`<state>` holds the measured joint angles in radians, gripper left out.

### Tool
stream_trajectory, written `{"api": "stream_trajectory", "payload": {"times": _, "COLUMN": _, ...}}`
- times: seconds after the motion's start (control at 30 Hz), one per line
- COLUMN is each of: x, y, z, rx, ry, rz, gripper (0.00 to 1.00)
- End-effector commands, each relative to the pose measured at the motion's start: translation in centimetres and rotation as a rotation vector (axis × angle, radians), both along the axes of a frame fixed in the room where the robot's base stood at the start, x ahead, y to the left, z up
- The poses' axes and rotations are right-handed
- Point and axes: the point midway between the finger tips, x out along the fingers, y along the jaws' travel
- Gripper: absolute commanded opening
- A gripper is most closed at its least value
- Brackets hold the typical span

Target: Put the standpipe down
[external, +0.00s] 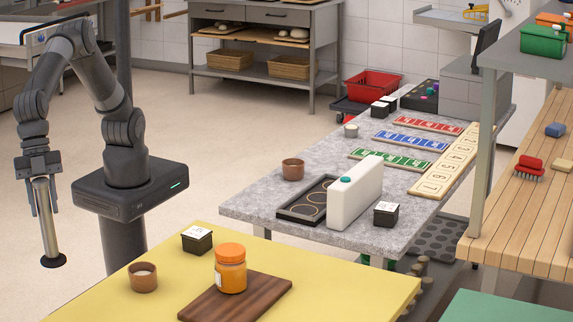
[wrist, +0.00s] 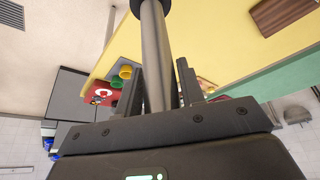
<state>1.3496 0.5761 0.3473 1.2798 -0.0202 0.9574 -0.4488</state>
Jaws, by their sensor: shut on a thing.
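The standpipe (external: 46,220) is a grey metal tube with a dark round foot. In the external view it hangs nearly upright at the far left, over open floor and apart from the yellow table. My gripper (external: 40,186) is shut on its upper part. In the wrist view the tube (wrist: 157,50) passes between the two fingers of my gripper (wrist: 163,85). The foot shows as a dark end at the top edge there. What lies directly below the foot is hard to tell.
The yellow table (external: 340,268) holds a brown cup (external: 143,277), a black box (external: 197,239) and an orange-lidded jar (external: 230,268) on a wooden board (external: 262,290). The grey stone table (external: 255,205) carries cards, a white block and a tray. Open floor lies behind.

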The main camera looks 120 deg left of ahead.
Motion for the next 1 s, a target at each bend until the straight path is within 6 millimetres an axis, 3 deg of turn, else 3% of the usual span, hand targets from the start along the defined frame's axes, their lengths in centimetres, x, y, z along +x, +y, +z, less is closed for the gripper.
{"api": "stream_trajectory", "payload": {"times": 0.17, "x": 0.1, "y": -0.1, "z": 1.1, "rx": -0.004, "ry": -0.002, "rz": 0.0, "gripper": 0.0}}
{"api": "stream_trajectory", "payload": {"times": 0.43, "x": 0.1, "y": 0.0, "z": 5.8, "rx": -0.005, "ry": -0.002, "rz": 0.0, "gripper": 0.0}}
{"api": "stream_trajectory", "payload": {"times": 0.77, "x": 6.8, "y": 4.7, "z": 5.4, "rx": -0.002, "ry": 0.0, "rz": 0.109, "gripper": 0.0}}
{"api": "stream_trajectory", "payload": {"times": 0.87, "x": 9.8, "y": 7.2, "z": 5.4, "rx": -0.002, "ry": 0.0, "rz": 0.162, "gripper": 0.0}}
{"api": "stream_trajectory", "payload": {"times": 1.0, "x": 14.7, "y": 12.0, "z": 5.4, "rx": -0.003, "ry": 0.001, "rz": 0.254, "gripper": 0.0}}
